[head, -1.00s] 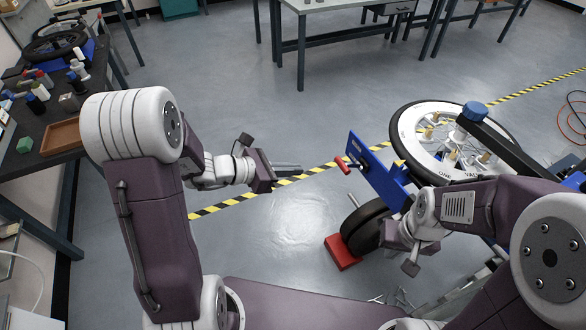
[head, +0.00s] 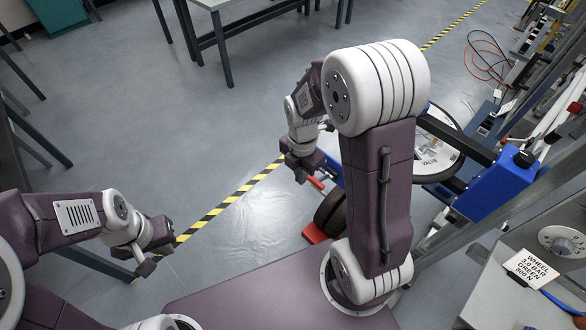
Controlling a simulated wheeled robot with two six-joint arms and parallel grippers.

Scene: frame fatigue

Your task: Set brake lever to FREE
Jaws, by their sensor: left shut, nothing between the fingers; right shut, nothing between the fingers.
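A short red handle (head: 316,183), which looks like the lever, shows just below my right gripper (head: 303,177). No FREE mark is readable, and I cannot tell whether the gripper touches the handle. The blue plate behind it is mostly hidden by my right arm. My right gripper is shut with nothing in it. My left gripper (head: 164,238) is low at the left, shut and empty, far from the handle. A large black-tyred wheel with a white disc marked VALVE (head: 437,146) lies right of my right arm, which partly covers it.
A small black wheel (head: 330,208) rests by a red block (head: 315,233) under the handle. A blue box (head: 497,186) and metal frame stand at right. A printed card (head: 531,268) and a dial (head: 562,242) are at lower right. Open floor lies between my arms.

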